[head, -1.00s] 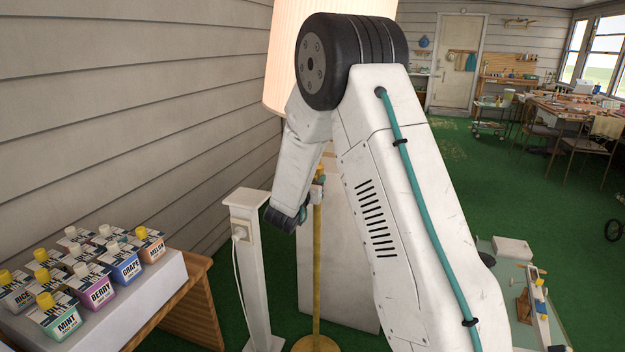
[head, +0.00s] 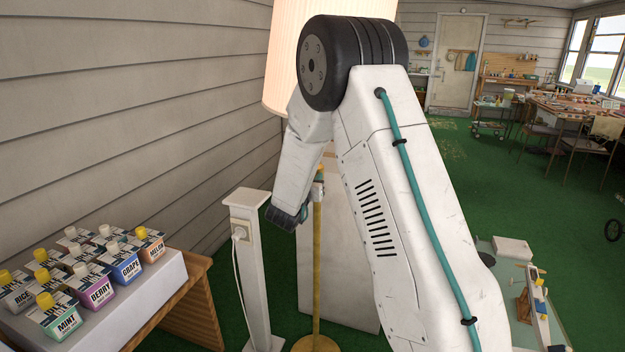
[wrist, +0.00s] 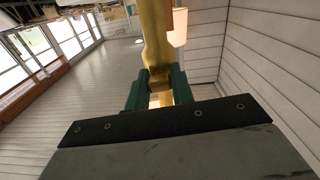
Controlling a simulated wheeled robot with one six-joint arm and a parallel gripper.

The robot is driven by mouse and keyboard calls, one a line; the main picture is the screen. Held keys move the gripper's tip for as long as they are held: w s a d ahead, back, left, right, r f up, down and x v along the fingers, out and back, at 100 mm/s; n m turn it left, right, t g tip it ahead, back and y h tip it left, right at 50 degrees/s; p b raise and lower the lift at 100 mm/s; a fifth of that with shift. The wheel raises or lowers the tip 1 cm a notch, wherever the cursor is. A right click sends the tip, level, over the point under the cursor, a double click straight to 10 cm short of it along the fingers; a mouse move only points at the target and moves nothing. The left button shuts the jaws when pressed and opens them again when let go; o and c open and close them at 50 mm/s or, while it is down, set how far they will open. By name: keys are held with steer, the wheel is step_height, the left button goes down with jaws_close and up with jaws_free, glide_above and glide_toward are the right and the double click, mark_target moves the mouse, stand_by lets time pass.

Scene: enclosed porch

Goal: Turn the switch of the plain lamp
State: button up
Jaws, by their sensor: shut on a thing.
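The plain lamp is a floor lamp with a pale pleated shade (head: 282,72), a slim brass pole (head: 317,255) and a round brass base (head: 315,343). Its shade glows warm. My arm covers part of the shade and upper pole. My gripper (head: 319,178) is at the pole below the shade, mostly hidden in the head view. In the wrist view the green fingers of my gripper (wrist: 157,92) are closed on a small brass-coloured part at the pole (wrist: 155,35), apparently the lamp switch. The switch's exact shape and angle are hard to tell.
A white post with a socket and cord (head: 243,240) stands just left of the lamp. A table (head: 195,290) with several labelled cartons is at the lower left. A low green-topped table (head: 510,262) is at the right. Green floor (head: 465,190) lies open behind.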

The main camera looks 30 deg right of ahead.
steer(key=n, duration=0.8)
steer(key=shift+n, duration=0.3)
steer(key=n, duration=0.4)
steer(key=shift+n, duration=2.1)
steer(key=o, duration=1)
